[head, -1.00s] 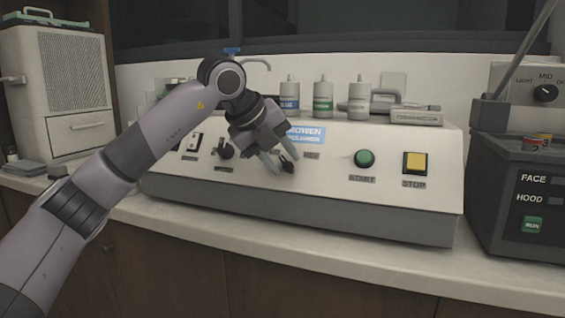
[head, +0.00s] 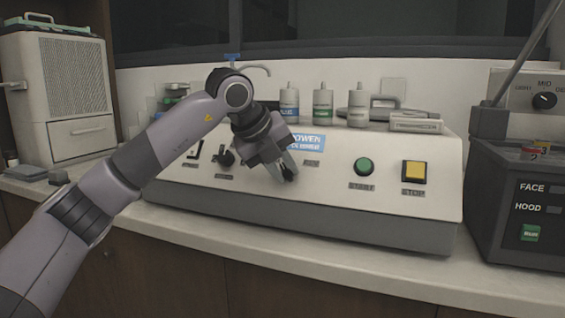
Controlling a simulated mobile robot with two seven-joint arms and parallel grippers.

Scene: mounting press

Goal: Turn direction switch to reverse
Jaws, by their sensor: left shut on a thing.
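A white sloped control panel (head: 328,190) stands on the counter. My left gripper (head: 285,173) is at the middle of the panel, its fingers shut on a small black knob (head: 289,174), which they partly hide. I cannot read which way this knob points. The label above it is partly covered by the gripper. Another black knob (head: 226,158) and a rocker switch (head: 195,149) sit on the panel to the left. My right gripper is not in view.
A green button (head: 364,167) and a yellow button (head: 413,172) are on the panel's right. Bottles (head: 323,105) stand behind it. A dark unit (head: 515,200) stands at the right, a beige cabinet (head: 65,90) at the left. The counter front (head: 330,262) is clear.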

